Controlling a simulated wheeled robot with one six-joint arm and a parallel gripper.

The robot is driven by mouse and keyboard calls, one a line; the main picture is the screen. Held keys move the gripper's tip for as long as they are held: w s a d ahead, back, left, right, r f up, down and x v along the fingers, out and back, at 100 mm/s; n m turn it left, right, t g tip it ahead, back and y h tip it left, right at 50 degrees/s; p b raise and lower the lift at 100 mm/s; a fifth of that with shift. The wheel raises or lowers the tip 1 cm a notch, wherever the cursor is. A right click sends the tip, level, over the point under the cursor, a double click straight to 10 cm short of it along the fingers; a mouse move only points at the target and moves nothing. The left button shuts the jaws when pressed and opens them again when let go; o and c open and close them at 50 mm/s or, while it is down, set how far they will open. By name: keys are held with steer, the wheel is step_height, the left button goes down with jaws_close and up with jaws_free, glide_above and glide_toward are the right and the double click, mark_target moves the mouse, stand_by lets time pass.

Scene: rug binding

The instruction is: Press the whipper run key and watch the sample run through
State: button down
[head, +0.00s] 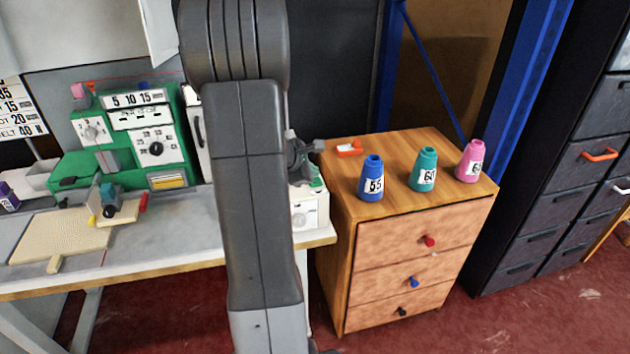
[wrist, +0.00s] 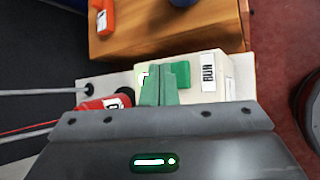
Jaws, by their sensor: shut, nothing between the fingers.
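The run key is a green block (wrist: 181,74) on a cream control box (wrist: 225,92) with a RUN label (wrist: 208,72), in the wrist view. My gripper (wrist: 158,88) is shut and empty, its fingers over the box just left of the key; I cannot tell whether they touch it. In the head view the box (head: 311,210) stands at the bench's right end, partly hidden by my arm. The green whipper machine (head: 125,135) stands on the bench at left. A beige rug sample (head: 60,238) lies flat in front of it.
A wooden drawer cabinet (head: 410,255) stands right of the bench, bearing blue (head: 372,180), teal (head: 423,172) and pink (head: 470,162) cones and a small orange-and-white item (head: 349,148). A red labelled object (wrist: 105,103) lies beside the box in the wrist view.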

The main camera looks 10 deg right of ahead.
steer(key=shift+f, duration=0.1)
steer(key=shift+f+b, duration=0.4)
steer(key=shift+b, duration=0.25)
